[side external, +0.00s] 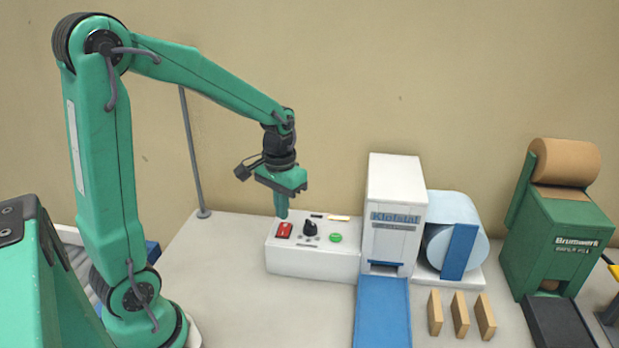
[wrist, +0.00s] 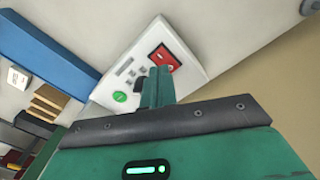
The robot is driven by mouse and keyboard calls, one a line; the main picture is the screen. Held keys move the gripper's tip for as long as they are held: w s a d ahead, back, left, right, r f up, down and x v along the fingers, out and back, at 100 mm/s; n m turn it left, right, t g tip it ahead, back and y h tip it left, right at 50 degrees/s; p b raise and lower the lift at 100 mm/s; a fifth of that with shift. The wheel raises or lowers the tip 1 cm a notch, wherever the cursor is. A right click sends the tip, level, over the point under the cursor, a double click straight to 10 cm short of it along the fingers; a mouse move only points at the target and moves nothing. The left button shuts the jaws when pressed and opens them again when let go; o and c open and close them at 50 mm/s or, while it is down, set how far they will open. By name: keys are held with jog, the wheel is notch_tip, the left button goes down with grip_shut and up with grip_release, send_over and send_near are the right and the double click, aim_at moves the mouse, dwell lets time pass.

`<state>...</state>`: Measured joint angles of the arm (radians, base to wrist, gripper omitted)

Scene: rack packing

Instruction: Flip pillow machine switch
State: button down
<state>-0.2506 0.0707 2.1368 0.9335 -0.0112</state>
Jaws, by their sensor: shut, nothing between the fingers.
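The pillow machine is the white unit marked Klebstal (side external: 395,225), with a film roll (side external: 455,235) at its right side. Its white control box (side external: 310,262) stands to its left, with a red switch (side external: 284,229), a black knob (side external: 310,228) and a green button (side external: 335,238) on top. My gripper (side external: 282,213) is shut and empty, pointing down just above the red switch. In the wrist view, the shut fingers (wrist: 158,75) reach over the box, close to the red switch (wrist: 163,58), and partly hide the black knob. I cannot tell whether the fingertips touch the switch.
A blue chute (side external: 382,312) runs forward from the machine. Several wooden blocks (side external: 460,314) stand to its right. A green Brunswerk paper dispenser (side external: 555,245) is at the far right. A thin grey post (side external: 192,150) rises behind. The table left of the chute is clear.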

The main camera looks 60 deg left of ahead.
jog(key=shift+r, duration=1.45)
jog(key=s+d+r+m+t, duration=0.3)
jog(key=s+d+r+t, duration=0.2)
jog(key=s, duration=0.6)
jog(key=shift+d+r+t, duration=0.3)
jog(key=shift+d+r, duration=0.85)
jog(key=shift+d, duration=0.6)
